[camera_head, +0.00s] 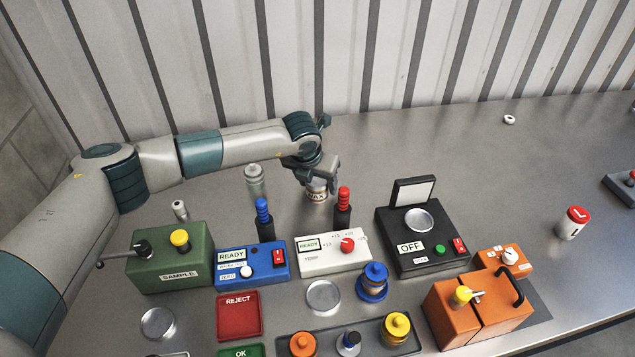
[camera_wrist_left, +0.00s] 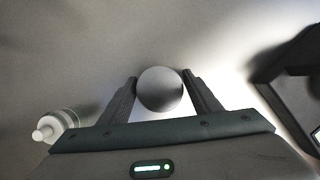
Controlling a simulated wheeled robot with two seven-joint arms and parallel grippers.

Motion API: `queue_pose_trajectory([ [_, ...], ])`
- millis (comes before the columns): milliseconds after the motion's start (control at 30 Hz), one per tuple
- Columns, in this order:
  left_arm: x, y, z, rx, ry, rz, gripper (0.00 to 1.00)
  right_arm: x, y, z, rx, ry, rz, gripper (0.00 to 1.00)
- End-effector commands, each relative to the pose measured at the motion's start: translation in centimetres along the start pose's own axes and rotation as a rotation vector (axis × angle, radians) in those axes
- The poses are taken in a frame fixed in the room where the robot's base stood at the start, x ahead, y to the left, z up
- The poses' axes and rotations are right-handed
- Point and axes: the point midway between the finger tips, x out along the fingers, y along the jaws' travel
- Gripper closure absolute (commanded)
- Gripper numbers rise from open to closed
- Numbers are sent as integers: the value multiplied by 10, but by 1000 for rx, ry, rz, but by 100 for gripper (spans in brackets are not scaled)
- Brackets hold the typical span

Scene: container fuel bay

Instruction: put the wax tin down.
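The wax tin (camera_head: 316,194) is a small pale cylinder with a brown "WAX" label, near the back middle of the steel bench in the head view. My left gripper (camera_head: 317,180) points down over it, with its fingers on either side of the tin. In the left wrist view the tin's round grey top (camera_wrist_left: 160,89) sits between the two fingertips (camera_wrist_left: 160,80), which appear to touch it on both sides. The tin looks upright. I cannot tell whether its base touches the bench. My right gripper is not in view.
A clear bottle (camera_head: 254,182) stands left of the tin. Blue-handled (camera_head: 264,217) and red-handled (camera_head: 343,207) tools stand in front, behind the blue box (camera_head: 251,268) and white temperature box (camera_head: 333,256). A black device (camera_head: 420,240) is at right.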

Motion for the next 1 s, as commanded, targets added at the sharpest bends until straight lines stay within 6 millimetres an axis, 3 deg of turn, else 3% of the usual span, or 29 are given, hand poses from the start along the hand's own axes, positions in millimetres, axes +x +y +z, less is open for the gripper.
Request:
queue_pose_trajectory([
  [567,-8,0,1,0,-1,-1,34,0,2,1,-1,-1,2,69],
  [1000,-78,0,1,1,-3,-1,34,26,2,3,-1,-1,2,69],
])
